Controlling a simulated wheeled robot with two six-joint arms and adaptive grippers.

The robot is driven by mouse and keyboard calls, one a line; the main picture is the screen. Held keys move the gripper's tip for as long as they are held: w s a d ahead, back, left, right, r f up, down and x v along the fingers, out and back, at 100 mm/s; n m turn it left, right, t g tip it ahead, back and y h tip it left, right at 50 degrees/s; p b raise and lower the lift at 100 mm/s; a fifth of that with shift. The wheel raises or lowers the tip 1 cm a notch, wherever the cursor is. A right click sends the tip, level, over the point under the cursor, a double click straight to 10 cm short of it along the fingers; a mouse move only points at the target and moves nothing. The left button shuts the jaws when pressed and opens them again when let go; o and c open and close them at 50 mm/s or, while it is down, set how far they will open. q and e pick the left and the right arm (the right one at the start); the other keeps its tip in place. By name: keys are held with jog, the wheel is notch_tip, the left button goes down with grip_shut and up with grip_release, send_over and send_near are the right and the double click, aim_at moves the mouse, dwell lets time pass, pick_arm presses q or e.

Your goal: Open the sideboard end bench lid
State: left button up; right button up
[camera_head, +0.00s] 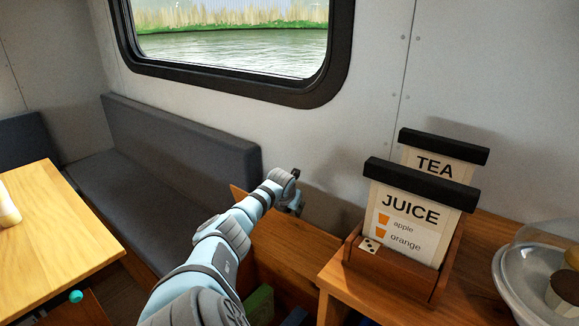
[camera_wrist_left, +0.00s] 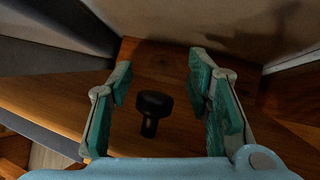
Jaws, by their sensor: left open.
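A wooden bench lid (camera_head: 300,238) lies between the grey bench seat and the sideboard, partly hidden by my left arm. In the left wrist view its wooden surface (camera_wrist_left: 180,130) carries a black knob (camera_wrist_left: 152,108) with a wide round head on a narrower stem. My left gripper (camera_head: 295,190) is over the far part of the lid in the head view. In the left wrist view the left gripper (camera_wrist_left: 160,85) is open, with its teal-padded fingers on either side of the knob and apart from it. The knob is hidden in the head view. My right gripper is not in view.
The sideboard (camera_head: 340,285) at the right bears a wooden card holder (camera_head: 395,272) with JUICE and TEA cards, and a domed dish (camera_head: 512,280). A wooden table (camera_head: 60,235) is at the left. A grey bench (camera_head: 150,195) runs along the wall below the window.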

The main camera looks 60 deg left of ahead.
pick_arm(q)
jog(key=v, duration=0.7)
jog(key=shift+w+r, duration=0.1)
dwell(0.4)
